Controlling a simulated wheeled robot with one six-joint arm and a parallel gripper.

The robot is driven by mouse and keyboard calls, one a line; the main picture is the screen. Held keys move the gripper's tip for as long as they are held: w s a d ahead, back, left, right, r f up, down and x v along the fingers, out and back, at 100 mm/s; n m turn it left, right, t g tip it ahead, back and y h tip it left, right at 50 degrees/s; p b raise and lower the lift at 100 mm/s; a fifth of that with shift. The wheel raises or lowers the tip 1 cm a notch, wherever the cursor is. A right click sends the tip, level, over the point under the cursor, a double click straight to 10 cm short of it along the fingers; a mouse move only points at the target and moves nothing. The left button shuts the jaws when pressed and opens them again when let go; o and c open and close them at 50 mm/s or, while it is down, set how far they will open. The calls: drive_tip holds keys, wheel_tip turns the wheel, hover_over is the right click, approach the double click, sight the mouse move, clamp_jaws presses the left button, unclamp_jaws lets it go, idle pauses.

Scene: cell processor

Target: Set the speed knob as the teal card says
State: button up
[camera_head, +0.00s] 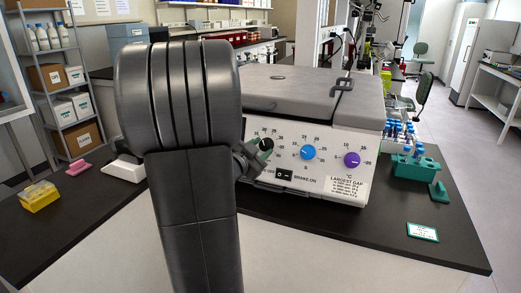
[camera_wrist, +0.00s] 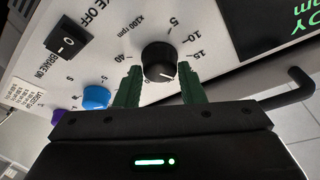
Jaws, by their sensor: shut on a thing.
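The black speed knob (camera_wrist: 158,62), marked x100 rpm, is on the front panel of the white centrifuge. Its white pointer mark is on the lower right in the wrist view, away from the readable 5, 10, 15 and 40. My gripper (camera_wrist: 160,80) is shut on this knob, with one green finger on each side. In the head view the knob (camera_head: 267,144) shows partly beside my gripper (camera_head: 252,157); my arm hides the panel's left part. The teal-edged card (camera_head: 422,232) lies on the bench at the right; its print is too small to read.
Blue (camera_head: 308,152) and purple (camera_head: 352,160) knobs sit right of the speed knob. A brake switch (camera_head: 284,175) is below. A teal tube rack (camera_head: 415,167) stands at the right, and a yellow rack (camera_head: 40,196) at the left. The front right bench is mostly clear.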

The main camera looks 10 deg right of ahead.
drive_tip(key=shift+m, duration=0.7)
drive_tip(key=o, duration=1)
drive_tip(key=v, duration=1.4)
drive_tip(key=shift+w+a+r+b, duration=0.1)
drive_tip(key=shift+w+a+b, duration=0.1)
drive_tip(key=shift+b, duration=0.2)
drive_tip(key=shift+d, duration=0.1)
